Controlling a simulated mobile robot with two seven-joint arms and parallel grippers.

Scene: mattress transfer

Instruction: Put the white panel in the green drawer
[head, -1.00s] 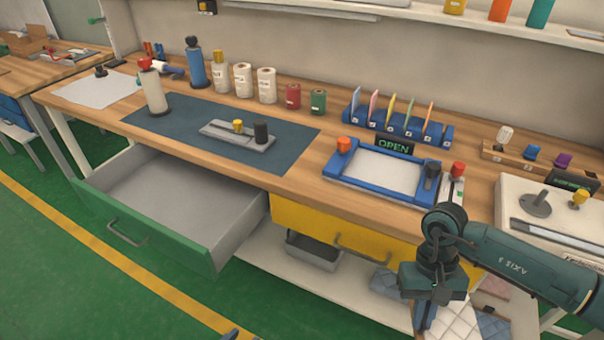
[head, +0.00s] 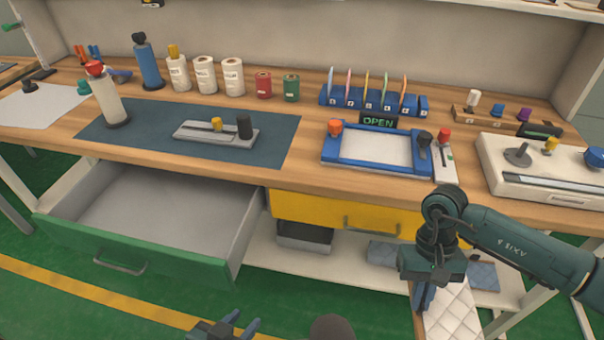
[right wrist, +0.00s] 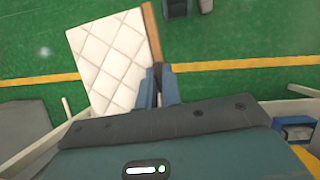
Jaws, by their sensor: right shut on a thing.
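The white quilted panel (head: 452,318) hangs below my right gripper (head: 421,297) at the lower right of the head view. In the right wrist view the gripper (right wrist: 162,84) is shut on the edge of the panel (right wrist: 108,62), beside its brown border. The green drawer (head: 130,250) is pulled out under the bench at the left, and its grey inside looks empty. The panel is well to the right of the drawer, apart from it. My left gripper (head: 236,328) shows at the bottom edge, in front of the drawer, fingers apart and empty.
A closed yellow drawer (head: 345,213) is right of the green one. A grey bin (head: 304,236) and blue-grey quilted pieces (head: 484,275) are on the lower shelf. The bench top (head: 300,180) holds bottles, rolls and trays. Green floor lies in front.

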